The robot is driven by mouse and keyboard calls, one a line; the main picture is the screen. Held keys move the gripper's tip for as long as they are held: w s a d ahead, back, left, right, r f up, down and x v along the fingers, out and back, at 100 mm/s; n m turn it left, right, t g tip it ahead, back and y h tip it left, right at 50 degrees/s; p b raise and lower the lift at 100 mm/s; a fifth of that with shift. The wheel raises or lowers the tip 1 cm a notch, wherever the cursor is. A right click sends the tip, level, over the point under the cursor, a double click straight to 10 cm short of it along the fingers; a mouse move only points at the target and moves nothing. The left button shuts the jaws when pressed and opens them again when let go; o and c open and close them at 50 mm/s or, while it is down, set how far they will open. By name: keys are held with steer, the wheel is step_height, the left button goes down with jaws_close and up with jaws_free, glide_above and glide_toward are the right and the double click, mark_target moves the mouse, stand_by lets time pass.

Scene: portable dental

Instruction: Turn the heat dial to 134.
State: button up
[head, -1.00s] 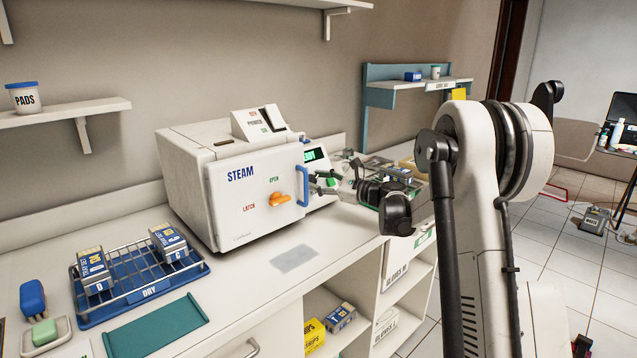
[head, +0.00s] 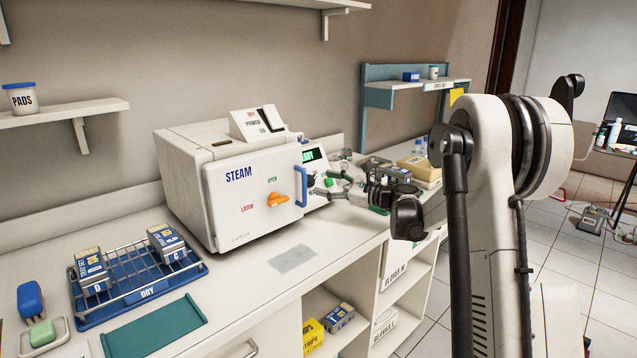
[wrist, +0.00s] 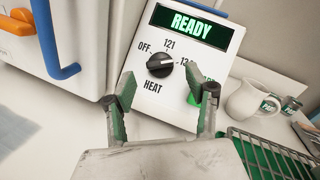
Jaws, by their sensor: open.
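The heat dial (wrist: 160,64) is a round black knob on the white control panel (wrist: 150,92) of the steam unit. OFF, 121 and a partly hidden label beginning 13 surround it in the wrist view. Its grip bar lies nearly level, its right end toward the 13 label; I cannot tell surely which end is the pointer. The display (wrist: 190,27) reads READY in green. My gripper (wrist: 160,84) is open and empty, its fingers spread below and either side of the dial, apart from it.
The steam unit's door (head: 245,205) has a blue handle (head: 301,186) and an orange latch (head: 278,199) left of the panel. A pale mug (wrist: 250,98) and a green rack (wrist: 268,155) stand on the right.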

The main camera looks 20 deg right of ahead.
steer(key=v, duration=0.8)
steer(key=shift+s, duration=0.1)
steer(key=s+a+r+n+g+h+p, duration=0.1)
steer(key=s+a+r+n+g+h, duration=0.15)
steer(key=s+a+n, duration=0.45)
steer(key=s+a+r+n+g+h+p, duration=0.1)
steer(key=s+a+n+g+h, duration=0.15)
steer(key=s+a, duration=0.7)
steer(key=s+f+n+g+h, duration=0.1)
steer(key=s+f+n+h, duration=0.1)
steer(key=s+n, duration=0.5)
steer(key=s+a+f+n+h+p, duration=0.1)
steer(key=s+n+h, duration=0.3)
steer(key=s, duration=1.3)
steer(key=f+n, duration=0.1)
steer(key=n, duration=0.1)
steer(key=shift+s+a+f+n+g, duration=0.2)
steer(key=shift+s+a+n+g, duration=0.05)
steer(key=shift+s+n+g, duration=0.15)
